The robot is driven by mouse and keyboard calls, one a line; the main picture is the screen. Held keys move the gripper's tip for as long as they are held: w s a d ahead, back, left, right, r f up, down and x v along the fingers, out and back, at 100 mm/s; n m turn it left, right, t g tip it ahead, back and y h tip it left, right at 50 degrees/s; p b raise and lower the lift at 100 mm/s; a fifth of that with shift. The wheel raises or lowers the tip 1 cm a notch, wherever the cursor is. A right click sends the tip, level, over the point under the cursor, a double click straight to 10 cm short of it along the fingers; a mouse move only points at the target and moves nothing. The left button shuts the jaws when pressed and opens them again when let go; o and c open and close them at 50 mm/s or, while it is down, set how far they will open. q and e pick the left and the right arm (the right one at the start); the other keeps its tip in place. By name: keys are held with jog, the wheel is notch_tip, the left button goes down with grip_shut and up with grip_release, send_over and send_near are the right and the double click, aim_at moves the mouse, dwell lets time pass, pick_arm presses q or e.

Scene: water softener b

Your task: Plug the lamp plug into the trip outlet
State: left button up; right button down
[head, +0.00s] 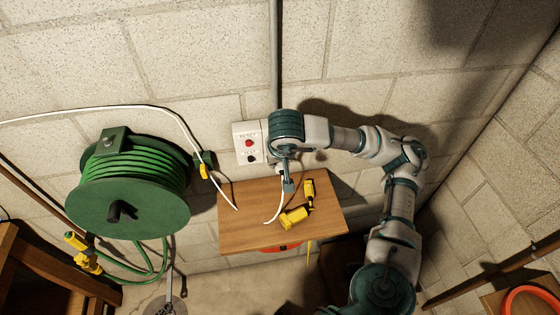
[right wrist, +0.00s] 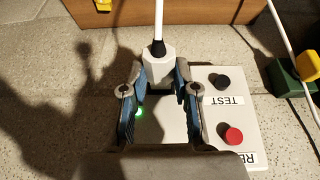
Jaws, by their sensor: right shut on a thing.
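The trip outlet (head: 248,143) is a white box on the block wall with a red and a black button. In the right wrist view its face (right wrist: 228,112) shows upside-down TEST lettering and a green light. My right gripper (head: 287,184) is beside the outlet's right part and partly covers it. In the right wrist view the gripper (right wrist: 160,78) is shut on the white lamp plug (right wrist: 158,68), whose white cord leads away. The plug overlaps the outlet's face in that view; its prongs are hidden and I cannot tell whether it is seated. My left gripper is not in view.
A wooden surface (head: 250,240) below the outlet bears yellow connectors (head: 294,217). A green cord reel (head: 130,190) stands at left. A grey conduit (head: 274,60) runs up the wall. A white cable (head: 165,112) arches over the reel.

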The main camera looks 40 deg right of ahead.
jog(key=shift+w+d, duration=0.3)
jog(key=shift+w, duration=0.25)
jog(key=shift+w+d, duration=0.1)
jog(key=shift+w, duration=0.05)
jog(key=c, duration=0.8)
grip_release()
jog(key=shift+r, duration=0.1)
jog(key=v, duration=1.1)
jog(key=shift+r, duration=0.3)
